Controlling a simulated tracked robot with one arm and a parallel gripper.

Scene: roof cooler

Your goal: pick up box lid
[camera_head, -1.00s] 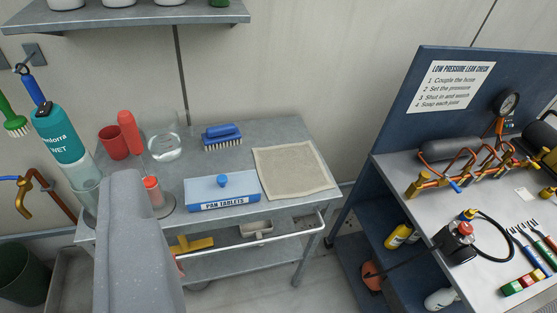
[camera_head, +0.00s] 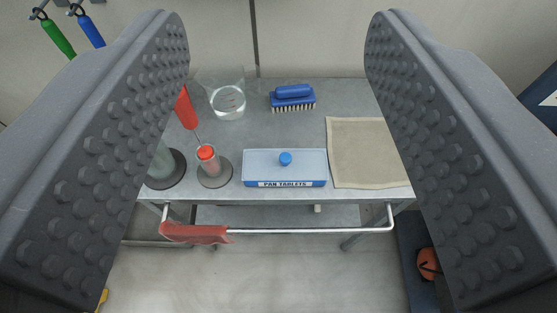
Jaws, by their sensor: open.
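The box lid (camera_head: 262,162) is a pale grey-blue flat top with a round blue knob (camera_head: 285,158) in its middle. It sits on the box labelled "PAN TABLETS" (camera_head: 285,184), near the front edge of the grey metal trolley top (camera_head: 265,131). My gripper (camera_head: 278,60) is wide open and empty. Its two dark studded fingers stand at the left and right of the camera head view. The box lies between them in the picture, apart from both and further down.
A red-capped container (camera_head: 208,158) on a round base stands left of the box. A clear beaker (camera_head: 227,100) and a blue brush (camera_head: 292,97) are behind. A beige cloth (camera_head: 362,153) lies to the right.

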